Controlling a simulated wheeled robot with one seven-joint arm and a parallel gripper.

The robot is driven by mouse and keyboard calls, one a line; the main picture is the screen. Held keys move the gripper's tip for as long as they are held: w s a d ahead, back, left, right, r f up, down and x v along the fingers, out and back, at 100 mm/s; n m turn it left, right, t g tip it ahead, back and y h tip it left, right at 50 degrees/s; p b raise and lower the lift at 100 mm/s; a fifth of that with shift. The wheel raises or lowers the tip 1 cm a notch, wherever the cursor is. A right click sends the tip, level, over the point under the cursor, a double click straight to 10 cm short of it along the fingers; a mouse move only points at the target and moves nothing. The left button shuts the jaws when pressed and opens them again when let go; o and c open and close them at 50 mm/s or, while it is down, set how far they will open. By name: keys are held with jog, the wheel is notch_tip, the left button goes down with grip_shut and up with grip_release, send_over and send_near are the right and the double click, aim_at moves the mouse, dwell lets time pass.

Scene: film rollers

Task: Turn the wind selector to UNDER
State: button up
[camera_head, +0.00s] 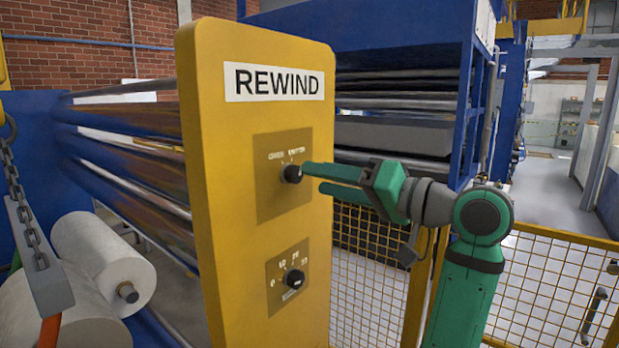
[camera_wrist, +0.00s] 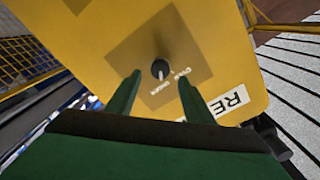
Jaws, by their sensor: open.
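The wind selector is a black round knob (camera_head: 291,174) on the upper grey-brown plate (camera_head: 262,205) of the yellow REWIND panel. Two small white labels stand above it, too blurred to read surely in the head view. In the wrist view the knob (camera_wrist: 160,68) carries a white mark pointing down toward the label lettering. My green gripper (camera_head: 312,178) is open and empty, its fingers pointing at the knob from the right. In the wrist view the gripper (camera_wrist: 159,77) has a fingertip on each side of the knob; I cannot tell whether they touch it.
The yellow panel (camera_head: 215,110) bears a second black knob (camera_head: 294,279) below, with its own scale. White rolls (camera_head: 105,262) and shiny rollers lie to the left, with a hanging chain (camera_head: 30,215). A yellow mesh fence (camera_head: 545,285) stands at the right behind my arm.

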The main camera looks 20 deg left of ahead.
jog(key=shift+v, duration=2.75)
jog(key=shift+w, duration=0.1)
